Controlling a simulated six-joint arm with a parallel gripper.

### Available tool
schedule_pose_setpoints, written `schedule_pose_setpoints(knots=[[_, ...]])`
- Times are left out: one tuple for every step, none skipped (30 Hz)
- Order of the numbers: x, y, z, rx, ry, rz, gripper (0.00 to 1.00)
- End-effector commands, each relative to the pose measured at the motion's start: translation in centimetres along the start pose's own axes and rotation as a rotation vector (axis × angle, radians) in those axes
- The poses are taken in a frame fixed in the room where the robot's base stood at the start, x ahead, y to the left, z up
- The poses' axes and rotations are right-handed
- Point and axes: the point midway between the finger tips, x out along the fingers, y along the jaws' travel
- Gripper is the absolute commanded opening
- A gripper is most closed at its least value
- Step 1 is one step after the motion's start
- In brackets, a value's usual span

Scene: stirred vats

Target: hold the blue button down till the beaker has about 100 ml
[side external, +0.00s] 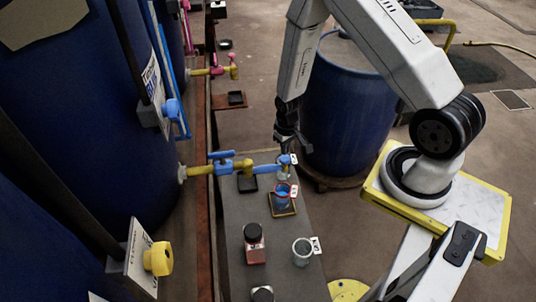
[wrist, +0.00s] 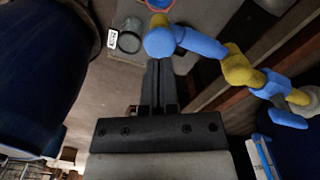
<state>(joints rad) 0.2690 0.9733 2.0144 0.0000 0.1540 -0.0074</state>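A rounded blue button (side external: 171,108) sits on a panel on the dark blue vat at the left. The vat's yellow and blue tap (side external: 232,166) reaches right over the bench and also crosses the wrist view (wrist: 205,46). My gripper (side external: 290,143) is just above the tap's blue outer end, away from the panel button. In the wrist view its fingers (wrist: 158,72) are together, with nothing visible between them, and their tips lie close to that blue end; contact is unclear. A clear beaker (side external: 283,174) stands near the spout end, partly hidden; it also shows in the wrist view (wrist: 130,38). I cannot read its level.
A red-rimmed container with blue liquid (side external: 282,191) is on a small tray (side external: 284,211). Another glass (side external: 301,250) and a dark-capped bottle (side external: 254,245) stand nearer the front. A yellow button (side external: 160,258) is at lower left. A blue drum (side external: 345,115) stands behind.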

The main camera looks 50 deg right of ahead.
Motion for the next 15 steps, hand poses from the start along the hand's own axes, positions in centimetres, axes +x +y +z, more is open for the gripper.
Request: schedule_pose_setpoints(knots=[[-0.8, 0.0, -0.1, 0.0, 0.003, 0.0, 0.0], [-1.2, 0.0, -0.1, 0.0, 0.002, 0.0, 0.0], [-1.8, 0.0, -0.1, 0.0, 0.003, 0.0, 0.0], [-2.1, 0.0, -0.1, 0.0, 0.003, 0.0, 0.0], [-2.5, 0.0, -0.1, 0.0, 0.003, 0.0, 0.0], [-3.1, 0.0, -0.1, 0.0, 0.003, 0.0, 0.0], [-3.4, 0.0, -0.1, 0.0, 0.002, 0.0, 0.0], [-3.8, 0.0, -0.1, 0.0, 0.003, 0.0, 0.0], [-4.1, 0.0, -0.1, 0.0, 0.003, 0.0, 0.0], [-4.3, 0.0, -0.1, 0.0, 0.002, 0.0, 0.0], [-4.5, 0.0, -0.1, 0.0, 0.002, 0.0, 0.0], [-4.7, 0.0, 0.0, 0.0, 0.001, 0.0, 0.0], [-4.8, 0.0, 0.0, 0.0, 0.0, 0.0, 0.0], [-4.8, 0.0, 0.0, 0.0, 0.0, 0.0, 0.0], [-4.8, 0.0, 0.0, 0.0, -0.001, 0.0, 0.0]])
